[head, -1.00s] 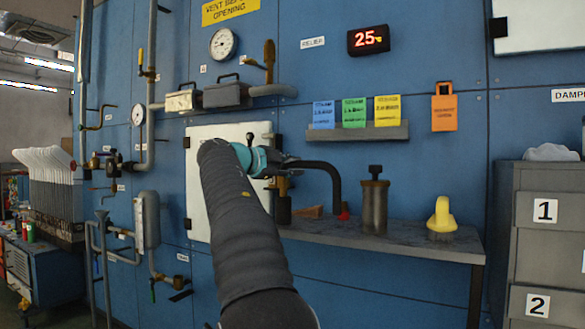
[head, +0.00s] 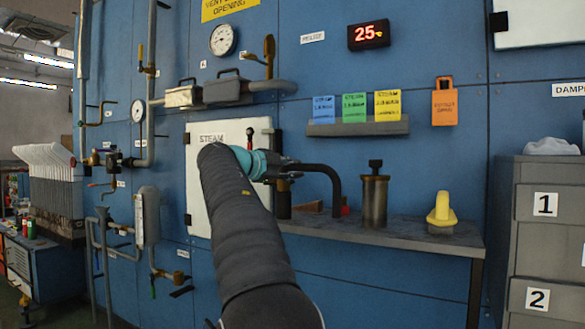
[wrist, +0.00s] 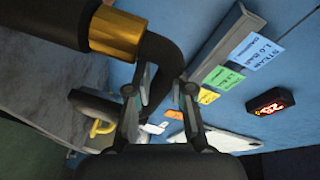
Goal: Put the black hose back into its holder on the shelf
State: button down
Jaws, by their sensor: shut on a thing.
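The black hose (head: 325,170) leaves my gripper (head: 287,168) to the right and bends down toward the shelf (head: 410,233) in the head view. In the wrist view, the hose (wrist: 165,62) has a brass collar (wrist: 117,32) and curves down between the fingers of my gripper (wrist: 160,85). My gripper is shut on the hose, above the left part of the shelf. A metal canister (head: 374,203) with a dark knob stands right of the hose's lower end. I cannot tell which thing is the holder. The hose's lower end is hard to make out against the shelf items.
A small red thing (head: 345,210) is by the hose. A card rack (head: 357,129) is on the blue wall above. A grey cabinet (head: 540,235) stands at right. The shelf between canister and yellow piece is clear.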

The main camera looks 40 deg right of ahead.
jog(key=shift+f, duration=0.15)
jog(key=c, duration=0.9)
grip_release()
jog(key=shift+c, duration=0.2)
jog(key=s+a+r, duration=0.1)
jog(key=a, duration=1.1)
jog(key=shift+s, duration=0.15)
jog(key=shift+r, duration=0.1)
